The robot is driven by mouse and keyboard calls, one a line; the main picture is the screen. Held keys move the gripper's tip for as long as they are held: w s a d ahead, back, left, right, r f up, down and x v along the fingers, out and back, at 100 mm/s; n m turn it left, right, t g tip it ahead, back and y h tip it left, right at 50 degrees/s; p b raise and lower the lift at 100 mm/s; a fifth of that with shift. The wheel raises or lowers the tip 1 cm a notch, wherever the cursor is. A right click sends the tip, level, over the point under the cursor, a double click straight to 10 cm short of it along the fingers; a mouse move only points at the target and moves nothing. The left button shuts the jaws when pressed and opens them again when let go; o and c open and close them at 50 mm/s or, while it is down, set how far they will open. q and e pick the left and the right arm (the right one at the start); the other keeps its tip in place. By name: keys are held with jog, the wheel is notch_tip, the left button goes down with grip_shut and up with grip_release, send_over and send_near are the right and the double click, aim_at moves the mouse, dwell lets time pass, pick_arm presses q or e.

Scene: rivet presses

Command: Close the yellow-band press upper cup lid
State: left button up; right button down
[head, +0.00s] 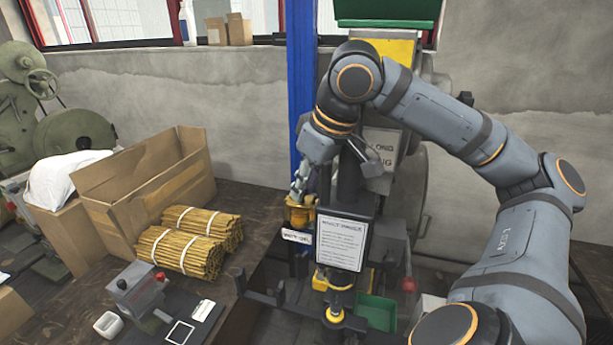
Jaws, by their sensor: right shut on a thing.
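The press (349,198) stands right of the blue post, with a white printed sheet (341,243) on its front and yellow bands low down. The upper cup (299,215) is yellow-brass and sits on the left side of the press. My right gripper (298,190) reaches down to the top of this cup from above. Its fingers are shut on the cup lid, which is mostly hidden by the fingers, so its exact angle cannot be told. My left gripper is not in view.
An open cardboard box (150,185) and bundles of yellow-brown sticks (180,254) lie on the table at left. A grey control box (137,288) is at the front. A green bin (376,312) sits low beside the press. A blue post (301,80) stands behind the cup.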

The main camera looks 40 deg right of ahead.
jog(key=shift+a+m, duration=0.1)
jog(key=shift+m, duration=0.2)
jog(key=c, duration=1.3)
grip_release()
jog(key=shift+s+r, duration=0.2)
jog(key=shift+r, duration=0.2)
jog(key=v, duration=1.1)
